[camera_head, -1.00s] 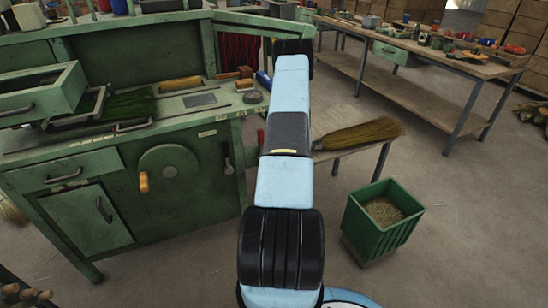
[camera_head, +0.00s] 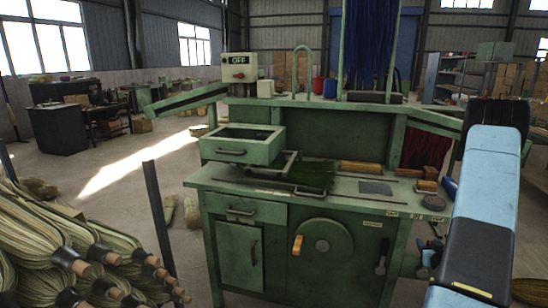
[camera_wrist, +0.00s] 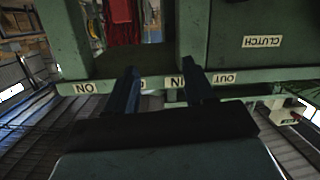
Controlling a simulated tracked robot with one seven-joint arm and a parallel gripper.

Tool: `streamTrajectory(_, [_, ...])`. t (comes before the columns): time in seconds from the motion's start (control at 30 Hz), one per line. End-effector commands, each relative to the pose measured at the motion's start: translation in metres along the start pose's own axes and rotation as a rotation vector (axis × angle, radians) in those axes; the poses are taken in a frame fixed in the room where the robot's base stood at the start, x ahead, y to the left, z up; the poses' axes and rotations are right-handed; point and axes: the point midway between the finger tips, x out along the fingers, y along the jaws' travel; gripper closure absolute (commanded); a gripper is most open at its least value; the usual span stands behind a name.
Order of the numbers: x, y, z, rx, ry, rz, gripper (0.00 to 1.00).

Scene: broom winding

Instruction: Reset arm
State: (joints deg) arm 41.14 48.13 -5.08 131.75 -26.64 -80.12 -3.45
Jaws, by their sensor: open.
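My gripper (camera_wrist: 162,85) shows in the wrist view with its two dark fingers apart and nothing between them. Beyond the fingers is the green edge of a bench with small white labels, among them a "CLUTCH" label (camera_wrist: 262,41). I cannot tell whether the fingers touch that edge. In the head view my blue and black arm stands at the right, and its gripper end is hidden. The green winding machine (camera_head: 340,262) stands left of the arm, with green bristles (camera_head: 303,175) lying on its top.
Finished brooms (camera_head: 50,240) are piled at the lower left beside a dark post (camera_head: 158,215). A control box (camera_head: 238,68) reading "OFF" sits on the machine's upper shelf. Dark desks (camera_head: 60,125) stand at the far left. The floor between the desks and the machine is mostly clear.

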Motion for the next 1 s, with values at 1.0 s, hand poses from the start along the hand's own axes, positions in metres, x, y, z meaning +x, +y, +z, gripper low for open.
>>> streamTrajectory(1.0, [-0.080,-0.132,-0.240,-0.092,-0.388,-0.057,0.47])
